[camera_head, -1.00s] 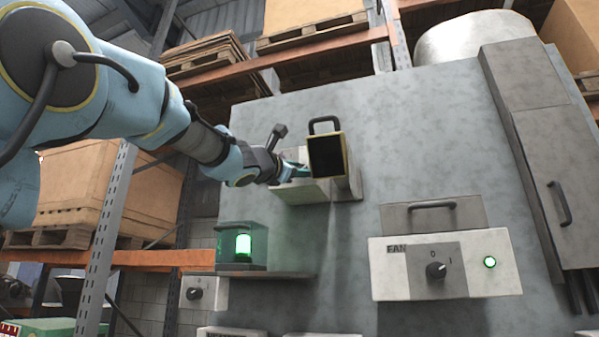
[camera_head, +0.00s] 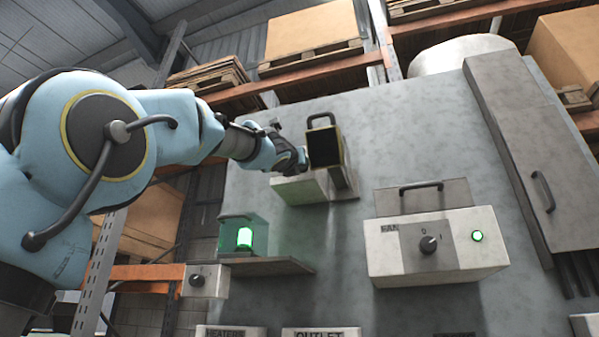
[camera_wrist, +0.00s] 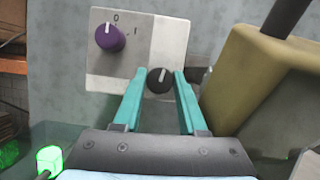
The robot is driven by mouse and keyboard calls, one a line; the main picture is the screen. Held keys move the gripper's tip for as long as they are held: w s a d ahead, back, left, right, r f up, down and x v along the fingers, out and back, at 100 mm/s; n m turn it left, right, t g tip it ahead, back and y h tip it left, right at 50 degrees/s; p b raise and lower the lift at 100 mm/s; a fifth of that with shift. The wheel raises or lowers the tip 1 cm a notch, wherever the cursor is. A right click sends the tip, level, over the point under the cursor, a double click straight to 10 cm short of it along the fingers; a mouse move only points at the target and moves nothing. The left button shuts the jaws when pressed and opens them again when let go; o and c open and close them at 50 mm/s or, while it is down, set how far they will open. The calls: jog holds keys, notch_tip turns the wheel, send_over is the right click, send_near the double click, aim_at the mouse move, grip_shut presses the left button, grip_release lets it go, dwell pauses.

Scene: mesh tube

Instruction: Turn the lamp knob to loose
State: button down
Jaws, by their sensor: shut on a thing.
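In the wrist view, a pale control box carries a black knob (camera_wrist: 158,80) with a white mark pointing up and slightly right. The fingers of my gripper (camera_wrist: 158,76) are shut on this knob, one on each side. A purple knob (camera_wrist: 110,38) on the same box is to the upper left, its mark near the 0, with a 1 to its right. I cannot read a lamp label on either knob. In the head view, my gripper (camera_head: 298,163) is at the box (camera_head: 300,187), and its fingers and the knobs are hidden.
A black open-fronted housing with a handle (camera_head: 325,147) stands just right of my gripper. A green glowing light (camera_head: 245,237) sits on a shelf below. A fan box (camera_head: 435,250) with a black knob and a green light is at the right. Shelving with cartons stands behind.

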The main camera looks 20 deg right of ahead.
jog(key=shift+n+t+y, duration=0.3)
jog(key=shift+n, duration=0.4)
jog(key=shift+c, duration=2.3)
grip_release()
jog(key=shift+r+m, duration=0.1)
jog(key=shift+m, duration=0.2)
jog(key=s+a+f+m+g+h+p, duration=0.3)
jog(key=s+a+m+g+p, duration=0.2)
jog(key=m, duration=0.8)
jog(key=a+p, duration=0.2)
jog(key=a, duration=0.2)
jog(key=shift+s+f+g+h, duration=0.15)
jog(key=shift+f+g+h, duration=0.05)
jog(key=shift+g+h, duration=0.2)
